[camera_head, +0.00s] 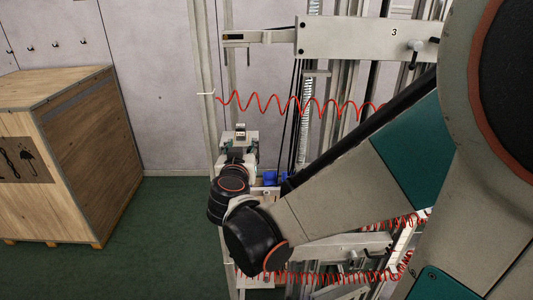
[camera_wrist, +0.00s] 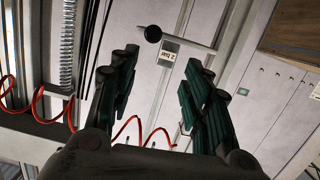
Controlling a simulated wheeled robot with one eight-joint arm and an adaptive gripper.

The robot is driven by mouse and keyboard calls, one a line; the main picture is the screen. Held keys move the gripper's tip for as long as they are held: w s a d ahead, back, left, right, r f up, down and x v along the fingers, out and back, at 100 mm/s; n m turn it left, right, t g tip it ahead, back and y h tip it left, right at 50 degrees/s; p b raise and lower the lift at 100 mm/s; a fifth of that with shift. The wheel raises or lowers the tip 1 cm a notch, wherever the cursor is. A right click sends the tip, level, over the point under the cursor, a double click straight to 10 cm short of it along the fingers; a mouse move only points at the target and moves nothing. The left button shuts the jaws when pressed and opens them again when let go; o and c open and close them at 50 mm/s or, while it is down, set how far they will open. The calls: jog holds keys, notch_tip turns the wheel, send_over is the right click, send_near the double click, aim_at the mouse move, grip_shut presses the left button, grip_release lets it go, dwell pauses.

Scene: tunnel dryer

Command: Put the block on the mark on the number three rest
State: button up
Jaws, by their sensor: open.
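A pale beam (camera_head: 350,38) with a black number 3 spans the top of the head view. A narrow arm (camera_head: 265,36) sticks out from its left end, with a small dark patch (camera_head: 234,37) near the tip. My gripper (camera_head: 240,133) appears small below that arm, apart from it. In the wrist view its dark green fingers (camera_wrist: 160,75) are spread, with nothing seen held between them. I cannot make out the block for sure. Small blue shapes (camera_head: 275,178) beside my wrist are partly hidden and too small to identify.
A wooden crate (camera_head: 110,150) stands on the green floor at left. Red coiled hoses (camera_head: 300,104) hang by the metal frame (camera_head: 202,70). In the wrist view, a black knob (camera_wrist: 153,33) on a rod and a small label (camera_wrist: 167,57) lie beyond my fingers.

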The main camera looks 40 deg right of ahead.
jog(key=s+a+f+n+g+y, duration=0.2)
jog(key=s+a, duration=0.4)
jog(key=s, duration=0.4)
jog(key=s+a+f+n+g+y, duration=0.3)
jog(key=s+a+n+g+y, duration=0.1)
jog(key=s+a+y, duration=0.3)
jog(key=s, duration=0.2)
jog(key=shift+s+f+n, duration=0.15)
jog(key=shift+s+n, duration=0.15)
jog(key=shift+s, duration=0.1)
jog(key=shift+a+f, duration=0.1)
